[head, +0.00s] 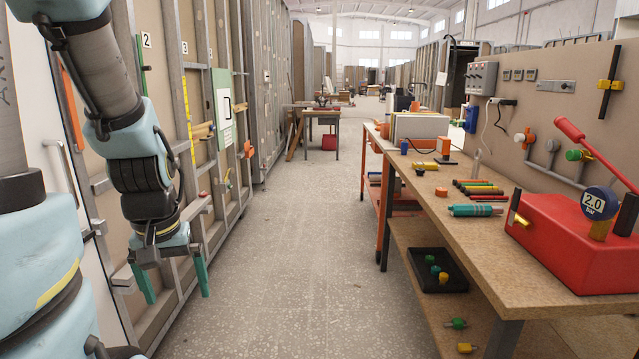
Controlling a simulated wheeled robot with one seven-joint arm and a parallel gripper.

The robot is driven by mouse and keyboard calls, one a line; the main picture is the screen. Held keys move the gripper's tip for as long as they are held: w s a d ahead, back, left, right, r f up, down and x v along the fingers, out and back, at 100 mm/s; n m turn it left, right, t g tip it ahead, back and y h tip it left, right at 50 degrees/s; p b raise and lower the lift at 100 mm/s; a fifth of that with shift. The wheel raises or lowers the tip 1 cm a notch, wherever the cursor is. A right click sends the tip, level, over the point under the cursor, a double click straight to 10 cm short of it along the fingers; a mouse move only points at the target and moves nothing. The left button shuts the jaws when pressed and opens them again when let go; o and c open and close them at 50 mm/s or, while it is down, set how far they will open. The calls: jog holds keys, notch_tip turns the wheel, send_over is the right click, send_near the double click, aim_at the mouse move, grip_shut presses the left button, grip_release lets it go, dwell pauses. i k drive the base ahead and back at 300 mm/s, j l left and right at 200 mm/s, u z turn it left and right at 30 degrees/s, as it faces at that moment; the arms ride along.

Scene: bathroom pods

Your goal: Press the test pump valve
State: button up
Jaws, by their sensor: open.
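The test pump (570,240) is a red box on the right workbench, near its front right end. A round blue gauge (600,203) marked "2.0 bar" stands on its top, and a red-handled lever (580,138) slants above it. A small yellow-and-dark fitting (515,208) sticks up at its left end; I cannot tell for sure whether this is the valve. My gripper (173,278) hangs at the left, pointing down, with its two green fingers apart and nothing between them. It is far from the pump, across the aisle.
The workbench (437,205) carries markers, a teal tube (476,210) and a white box. A black tray (437,270) lies on its lower shelf. A framed wall panel (190,100) stands close behind my arm. The speckled floor aisle (290,240) between is clear.

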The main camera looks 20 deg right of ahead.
aim_at(517, 190)
jog(key=i+l+z, duration=0.15)
jog(key=i+z, duration=0.15)
jog(key=i, duration=0.15)
jog(key=i+z, duration=0.3)
jog(key=i, duration=0.2)
